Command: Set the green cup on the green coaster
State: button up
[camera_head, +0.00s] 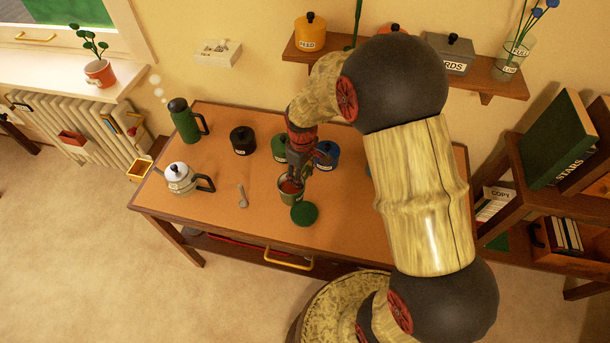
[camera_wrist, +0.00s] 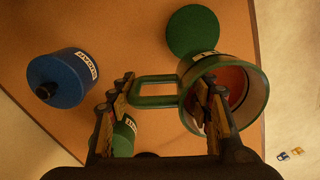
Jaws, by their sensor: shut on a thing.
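The green cup (camera_head: 287,196) is at the middle of the desk, beside the green coaster (camera_head: 304,215), with a reddish-orange inside. In the wrist view the cup (camera_wrist: 252,100) faces its mouth to the camera, its handle (camera_wrist: 155,85) pointing left. My gripper (camera_head: 303,163) is shut on the cup; in the wrist view my gripper (camera_wrist: 165,103) has one finger at the mouth and the other past the handle's outer end. The round coaster (camera_wrist: 193,30) is bare and apart from the cup. I cannot tell whether the cup touches the desk.
A blue canister (camera_head: 327,154), a green canister (camera_head: 278,148) and a black canister (camera_head: 243,142) stand behind the cup. A green jug (camera_head: 184,122), a white kettle (camera_head: 180,177) and a spoon (camera_head: 242,196) are to the left. The desk (camera_head: 240,225) is bare left of the coaster.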

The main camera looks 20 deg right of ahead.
jog(key=shift+s+d+f+n+b, duration=0.15)
jog(key=shift+s+f+n+b, duration=0.2)
jog(key=shift+f+n+b, duration=0.45)
jog(key=shift+s+d+f+n+b, duration=0.2)
jog(key=shift+s+f+n+b, duration=0.2)
jog(key=shift+f+n+b, duration=0.3)
jog(key=shift+s+d+f+n+b, duration=0.15)
jog(key=shift+s+f+n+b, duration=0.2)
jog(key=shift+f+n+b, duration=0.45)
jog(key=shift+f, duration=0.6)
jog(key=o, duration=1.5)
jog(key=shift+o, duration=0.6)
jog(key=shift+r, duration=0.1)
notch_tip(320, 180, up, 12)
